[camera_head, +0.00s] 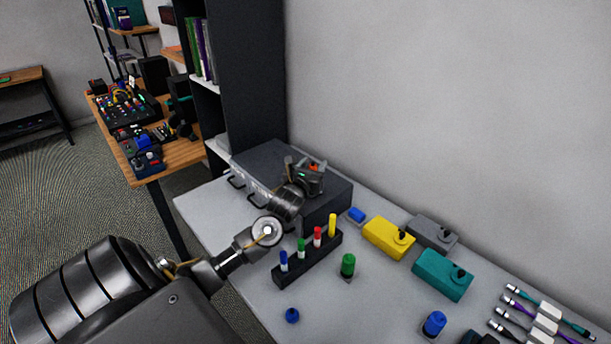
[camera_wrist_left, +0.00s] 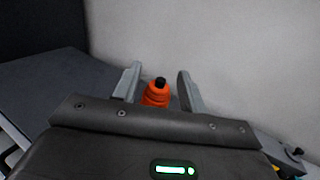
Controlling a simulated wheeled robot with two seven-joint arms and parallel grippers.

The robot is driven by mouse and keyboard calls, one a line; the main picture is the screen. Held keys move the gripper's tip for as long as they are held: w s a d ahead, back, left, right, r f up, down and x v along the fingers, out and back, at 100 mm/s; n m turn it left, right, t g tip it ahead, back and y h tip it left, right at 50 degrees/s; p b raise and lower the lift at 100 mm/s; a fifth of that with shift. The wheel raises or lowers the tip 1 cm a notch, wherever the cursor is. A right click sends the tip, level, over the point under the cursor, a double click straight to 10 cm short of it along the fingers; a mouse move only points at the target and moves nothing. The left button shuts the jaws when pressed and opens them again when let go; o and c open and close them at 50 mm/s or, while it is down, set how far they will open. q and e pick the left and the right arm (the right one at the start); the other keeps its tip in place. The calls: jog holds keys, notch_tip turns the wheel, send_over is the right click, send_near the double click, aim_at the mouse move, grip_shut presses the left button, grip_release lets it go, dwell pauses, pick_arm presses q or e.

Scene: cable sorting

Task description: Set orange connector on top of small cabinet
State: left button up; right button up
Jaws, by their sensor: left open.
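The small cabinet (camera_head: 262,153) has a dark grey top and light drawer fronts with dark handles. It stands at the back left of the table, and its top also fills the left of the left wrist view (camera_wrist_left: 45,90). My left gripper (camera_head: 305,170) is over the cabinet's top in the head view. In the left wrist view its fingers (camera_wrist_left: 158,88) are open and spread to either side of the orange connector (camera_wrist_left: 156,94), with gaps visible. The connector's lower part is hidden by the gripper body. I cannot tell exactly what it rests on. My right gripper is not in view.
In front of the cabinet is a black rack (camera_head: 308,259) with several coloured pegs. A green connector (camera_head: 348,265) and blue connector (camera_head: 292,315) stand nearby. Yellow (camera_head: 387,238), teal (camera_head: 440,276) and grey (camera_head: 430,232) boxes are to the right. The wall is close behind.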

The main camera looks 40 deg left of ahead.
pick_arm(q)
jog(key=b+v, duration=0.2)
jog(key=v, duration=0.8)
jog(key=shift+s, duration=0.3)
jog(key=shift+d+r, duration=0.1)
jog(key=shift+r, duration=0.05)
